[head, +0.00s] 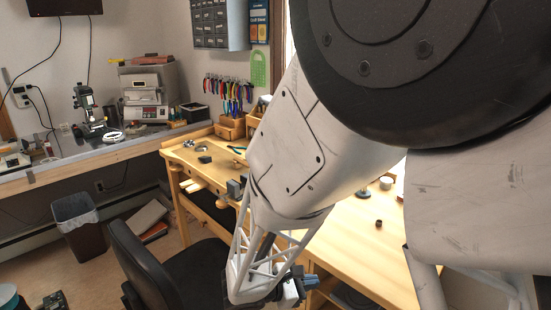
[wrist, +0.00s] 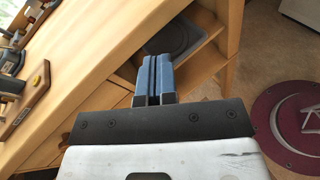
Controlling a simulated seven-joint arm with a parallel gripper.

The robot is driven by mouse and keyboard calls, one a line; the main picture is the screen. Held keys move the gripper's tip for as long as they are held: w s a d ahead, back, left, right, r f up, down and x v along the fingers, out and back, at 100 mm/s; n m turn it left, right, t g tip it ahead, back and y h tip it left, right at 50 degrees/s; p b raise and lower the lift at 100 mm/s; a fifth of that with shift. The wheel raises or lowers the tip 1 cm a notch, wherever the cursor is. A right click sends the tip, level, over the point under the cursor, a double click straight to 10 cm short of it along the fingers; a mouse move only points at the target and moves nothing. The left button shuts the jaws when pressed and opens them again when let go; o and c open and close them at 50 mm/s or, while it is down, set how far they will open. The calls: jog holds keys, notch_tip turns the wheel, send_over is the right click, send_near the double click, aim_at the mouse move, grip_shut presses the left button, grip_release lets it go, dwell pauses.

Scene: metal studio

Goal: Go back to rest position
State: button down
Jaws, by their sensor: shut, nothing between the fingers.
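My gripper (wrist: 157,62) is shut and empty in the wrist view, its two blue fingers side by side with nothing between them. It points towards the front of the wooden workbench (wrist: 105,60), over an open shelf below the top. In the head view my gripper (head: 309,281) shows small and partly hidden at the bottom, in front of the workbench (head: 345,245). My arm reaches down across the right half of the head view and hides part of the bench.
A black chair (head: 150,265) stands close to the left of my gripper. A dark bin (head: 80,222) is on the floor farther left. Small items, including a dark cup (head: 379,224), are on the bench.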

jog(key=s+d+r+m+g+y, duration=0.5)
jog(key=s+d+r+m+g, duration=0.1)
jog(key=s+d+r+m, duration=0.25)
jog(key=s+d+r+m+t+y, duration=0.1)
jog(key=s+r+m+t+y, duration=0.2)
jog(key=s+r+m+y, duration=0.6)
jog(key=shift+s+d+r+m+t, duration=0.15)
jog(key=shift+s+r+m+t, duration=0.25)
jog(key=shift+r+m, duration=0.3)
jog(key=shift+f, duration=0.15)
dwell(0.9)
